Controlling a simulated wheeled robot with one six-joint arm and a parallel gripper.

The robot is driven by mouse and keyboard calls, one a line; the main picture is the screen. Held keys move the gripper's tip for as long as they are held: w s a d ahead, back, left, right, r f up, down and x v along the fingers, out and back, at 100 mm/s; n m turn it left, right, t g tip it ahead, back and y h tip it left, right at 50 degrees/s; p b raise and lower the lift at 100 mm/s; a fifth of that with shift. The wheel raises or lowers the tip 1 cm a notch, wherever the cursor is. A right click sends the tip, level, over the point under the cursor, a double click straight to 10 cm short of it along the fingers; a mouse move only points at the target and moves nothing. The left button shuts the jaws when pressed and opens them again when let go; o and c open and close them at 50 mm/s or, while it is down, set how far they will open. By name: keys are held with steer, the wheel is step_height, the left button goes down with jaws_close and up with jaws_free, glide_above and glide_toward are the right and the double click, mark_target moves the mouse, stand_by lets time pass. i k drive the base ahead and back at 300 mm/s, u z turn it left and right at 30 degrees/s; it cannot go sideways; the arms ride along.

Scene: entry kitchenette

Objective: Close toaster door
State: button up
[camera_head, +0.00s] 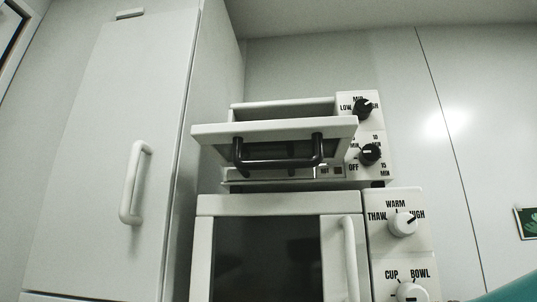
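A white toaster oven (361,138) with two black knobs sits on top of a larger white appliance. Its toaster door (210,131) is open, folded down and sticking out toward me at a roughly level tilt, seen from below. A black handle (278,163) hangs from the front of the door. The dark opening behind the door shows only in part. My gripper is not in view.
Below stands a white microwave (280,205) with a dark window, a vertical handle and knobs, its door shut. A tall white cabinet (105,130) with a white handle is close on the left. A teal shape (515,290) enters at the lower right corner.

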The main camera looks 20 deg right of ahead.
mark_target(299, 143)
steer(key=z, duration=1.05)
steer(key=k, duration=0.9)
steer(key=u, duration=1.15)
steer(key=i, duration=0.45)
